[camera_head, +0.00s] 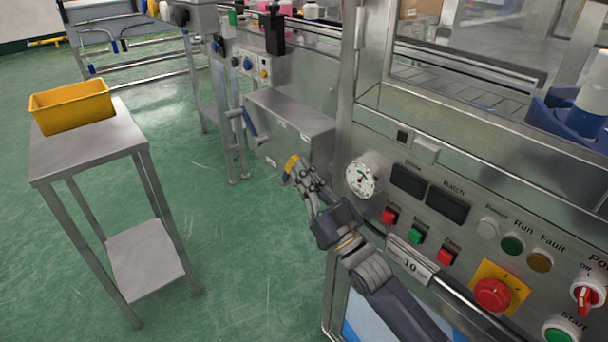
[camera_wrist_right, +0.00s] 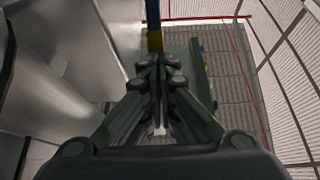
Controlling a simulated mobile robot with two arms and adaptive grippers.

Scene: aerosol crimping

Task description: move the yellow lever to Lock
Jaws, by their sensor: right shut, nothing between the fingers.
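The yellow lever (camera_head: 291,163) shows as a small yellow piece with a blue part beside it, low in front of the grey metal box (camera_head: 290,122). My right gripper (camera_head: 302,171) is shut and empty, its fingertips right at the yellow piece. In the right wrist view the yellow piece (camera_wrist_right: 155,41) lies just beyond the closed fingertips (camera_wrist_right: 160,63), with a blue bar continuing past it. I cannot tell whether the fingers touch it. The lever's mounting is partly hidden, and no Lock mark is readable. My left gripper is not in view.
A control panel with a pressure gauge (camera_head: 362,178), buttons and a red emergency stop (camera_head: 492,294) stands close to my right arm. A metal table (camera_head: 85,150) bears a yellow bin (camera_head: 72,106); green floor lies between.

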